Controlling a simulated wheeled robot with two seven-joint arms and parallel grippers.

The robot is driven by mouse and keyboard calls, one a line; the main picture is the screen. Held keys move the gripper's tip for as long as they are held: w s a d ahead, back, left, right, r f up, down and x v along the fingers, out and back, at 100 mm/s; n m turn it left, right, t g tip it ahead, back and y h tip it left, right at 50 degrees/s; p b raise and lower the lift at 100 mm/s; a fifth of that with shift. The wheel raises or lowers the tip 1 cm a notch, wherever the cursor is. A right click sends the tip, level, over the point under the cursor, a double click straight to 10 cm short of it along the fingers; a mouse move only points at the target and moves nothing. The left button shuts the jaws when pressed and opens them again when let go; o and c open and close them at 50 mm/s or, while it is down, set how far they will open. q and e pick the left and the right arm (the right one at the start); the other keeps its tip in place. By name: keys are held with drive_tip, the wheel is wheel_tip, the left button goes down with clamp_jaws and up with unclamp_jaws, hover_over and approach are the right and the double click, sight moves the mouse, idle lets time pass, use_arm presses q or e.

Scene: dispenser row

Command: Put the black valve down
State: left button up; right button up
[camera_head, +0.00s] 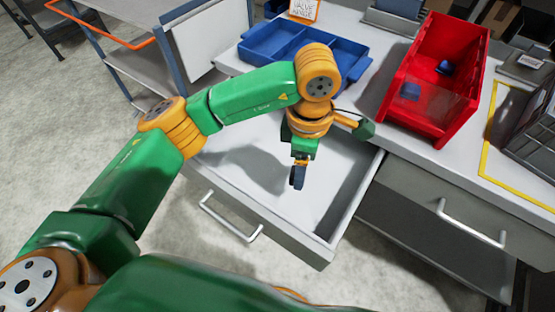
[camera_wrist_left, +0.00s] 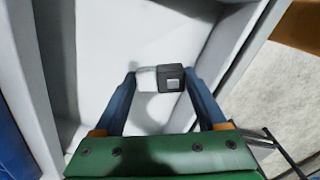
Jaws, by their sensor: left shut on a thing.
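My left gripper (camera_head: 298,181) points down over the open, white-lined drawer (camera_head: 325,243). In the left wrist view its two blue fingers (camera_wrist_left: 161,77) are closed on a small blocky thing. That is the black valve (camera_wrist_left: 172,78), dark with a pale square on its face and a whitish part on its left side. The drawer floor shows behind it; whether the valve touches the floor I cannot tell. In the head view the fingers mostly hide the valve. My right gripper is out of view.
A blue divided tray (camera_head: 262,44) and a red bin (camera_head: 399,122) with blue pieces (camera_head: 445,68) stand on the counter behind the drawer. A sign (camera_head: 304,10) stands at the back. A grey crate (camera_head: 535,135) is at right. The visible drawer floor looks otherwise empty.

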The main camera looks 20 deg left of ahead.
use_arm(q)
drive_tip(key=w+a, duration=0.1)
drive_tip(key=a, duration=0.3)
drive_tip(key=p, duration=0.1)
approach(269, 180)
drive_tip(key=shift+s+d+f, duration=0.25)
drive_tip(key=shift+d+f, duration=0.1)
drive_tip(key=shift+d, duration=0.25)
drive_tip(key=f, duration=0.1)
drive_tip(key=f+p, duration=0.1)
drive_tip(key=f, duration=0.1)
drive_tip(key=a+f, duration=0.1)
drive_tip(key=shift+w+a+f+p, duration=0.1)
drive_tip(key=shift+w+f+p, duration=0.2)
drive_tip(key=shift+f, duration=0.1)
drive_tip(key=shift+f+b, duration=0.3)
drive_tip(key=shift+f, duration=0.1)
drive_tip(key=o, duration=1.3)
drive_tip(key=shift+o, duration=0.2)
drive_tip(key=shift+r+p, duration=0.4)
drive_tip(key=shift+w+r+b, duration=0.1)
drive_tip(key=shift+r+b, duration=0.2)
drive_tip(key=shift+r, duration=0.1)
wheel_tip(269, 180, up, 11)
drive_tip(key=b, duration=0.1)
drive_tip(key=shift+b, duration=0.3)
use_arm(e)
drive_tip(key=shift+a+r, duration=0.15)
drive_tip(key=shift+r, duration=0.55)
